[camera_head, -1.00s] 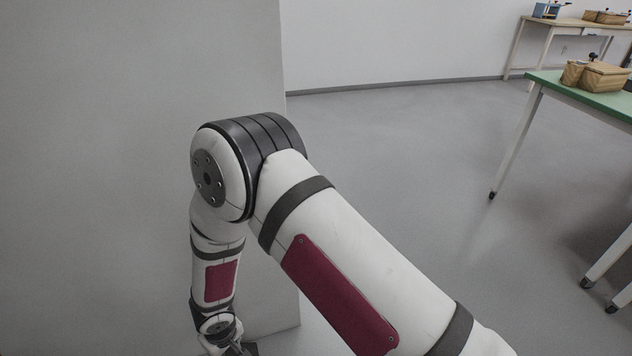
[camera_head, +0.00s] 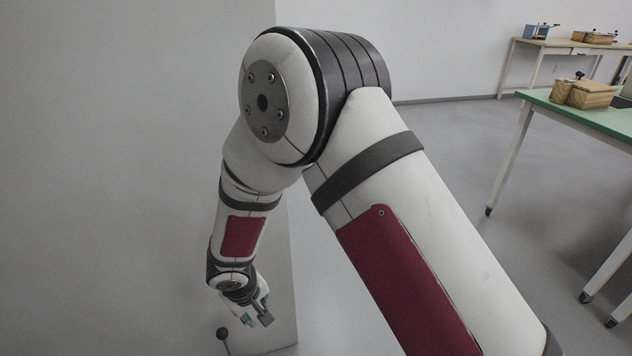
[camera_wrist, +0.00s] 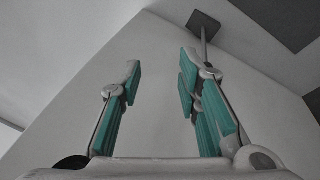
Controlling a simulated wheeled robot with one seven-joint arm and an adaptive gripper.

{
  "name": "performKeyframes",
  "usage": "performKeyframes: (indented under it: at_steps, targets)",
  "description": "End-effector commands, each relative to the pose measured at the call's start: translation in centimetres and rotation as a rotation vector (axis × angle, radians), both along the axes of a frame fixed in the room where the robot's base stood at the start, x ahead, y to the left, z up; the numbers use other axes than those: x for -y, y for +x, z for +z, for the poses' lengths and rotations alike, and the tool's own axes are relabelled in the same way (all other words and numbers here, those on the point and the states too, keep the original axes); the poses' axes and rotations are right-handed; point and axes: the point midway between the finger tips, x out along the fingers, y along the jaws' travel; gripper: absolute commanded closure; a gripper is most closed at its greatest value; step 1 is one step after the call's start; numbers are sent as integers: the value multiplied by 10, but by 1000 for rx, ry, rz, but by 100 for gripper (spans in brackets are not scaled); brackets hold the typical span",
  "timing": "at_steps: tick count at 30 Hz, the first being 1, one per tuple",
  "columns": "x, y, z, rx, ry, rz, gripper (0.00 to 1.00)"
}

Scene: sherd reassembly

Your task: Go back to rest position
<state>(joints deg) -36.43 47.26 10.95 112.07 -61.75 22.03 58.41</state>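My gripper (camera_head: 257,318) hangs at the end of my bent arm in the head view, in front of a grey wall face and small in the picture. The gripper is open and touches nothing that I can see.
A large grey wall block (camera_head: 120,150) fills the left. A green-topped table (camera_head: 565,108) with a brown box (camera_head: 585,93) stands at the right; another table (camera_head: 570,46) is behind. Open floor (camera_head: 480,150) lies between.

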Motion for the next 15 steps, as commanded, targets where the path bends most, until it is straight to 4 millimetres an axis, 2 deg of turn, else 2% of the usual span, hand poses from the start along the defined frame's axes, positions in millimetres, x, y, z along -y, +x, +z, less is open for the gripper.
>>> performKeyframes:
  at_steps: [1,3,7,11,15]
  targets:
    - [15,12,24,26,-11,-32,69]
    - [41,25,56,56,-35,-80,69]
    - [94,38,116,96,-85,-176,69]
    - [148,34,169,112,-127,-275,69]
    - [203,15,219,107,-161,-382,69]
